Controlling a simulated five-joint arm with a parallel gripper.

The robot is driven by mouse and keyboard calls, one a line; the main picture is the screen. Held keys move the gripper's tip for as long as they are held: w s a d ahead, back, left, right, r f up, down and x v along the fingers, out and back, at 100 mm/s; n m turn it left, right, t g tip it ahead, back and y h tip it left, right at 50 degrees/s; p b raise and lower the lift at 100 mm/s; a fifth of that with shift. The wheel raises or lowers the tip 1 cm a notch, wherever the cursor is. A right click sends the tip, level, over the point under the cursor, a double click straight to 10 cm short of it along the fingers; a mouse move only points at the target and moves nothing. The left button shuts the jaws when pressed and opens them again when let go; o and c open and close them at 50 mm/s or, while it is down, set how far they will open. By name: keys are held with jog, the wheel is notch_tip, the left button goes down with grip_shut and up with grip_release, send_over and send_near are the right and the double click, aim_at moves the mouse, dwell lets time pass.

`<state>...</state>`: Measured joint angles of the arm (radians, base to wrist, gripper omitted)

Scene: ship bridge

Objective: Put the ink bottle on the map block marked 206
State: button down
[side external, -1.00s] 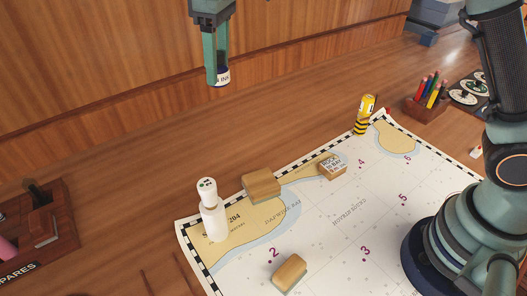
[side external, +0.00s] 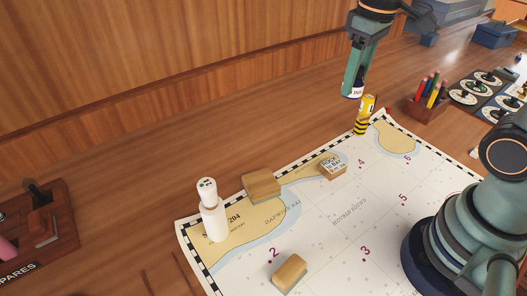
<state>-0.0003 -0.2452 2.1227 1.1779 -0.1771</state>
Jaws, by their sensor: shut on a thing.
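The ink bottle (side external: 353,91), small and dark blue with a white label, is between the fingertips of my gripper (side external: 356,78). My gripper is shut on it and holds it in the air, just up and left of a yellow-and-black striped figure (side external: 363,116) in the picture. The white chart (side external: 340,225) lies on the table with small printed numbers 2 to 6. The number 204 is printed on its tan area beside a white lighthouse-like piece (side external: 212,213). I cannot read a 206 anywhere.
A pencil holder (side external: 428,103) stands at the right. A wooden spares tray (side external: 40,230) is at left. The table behind the chart's left half is clear.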

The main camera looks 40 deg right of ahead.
aim_at(363, 85)
notch_tip(363, 85, down, 20)
jog(key=shift+r, duration=0.25)
dwell(0.3)
jog(key=shift+f, duration=0.1)
jog(key=shift+c, duration=1.6)
grip_release()
jog(key=r+t, duration=0.1)
jog(key=r, duration=0.5)
jog(key=s+r+m+t, duration=0.1)
jog(key=r, duration=0.6)
jog(key=s+r+t, duration=0.1)
jog(key=r, duration=0.5)
jog(key=shift+s+r+m+t, duration=0.25)
jog(key=shift+r+m+t, duration=0.05)
jog(key=shift+r+t, duration=0.1)
jog(key=shift+s+r+t, duration=0.25)
jog(key=shift+r+t, duration=0.15)
jog(key=shift+r, duration=0.15)
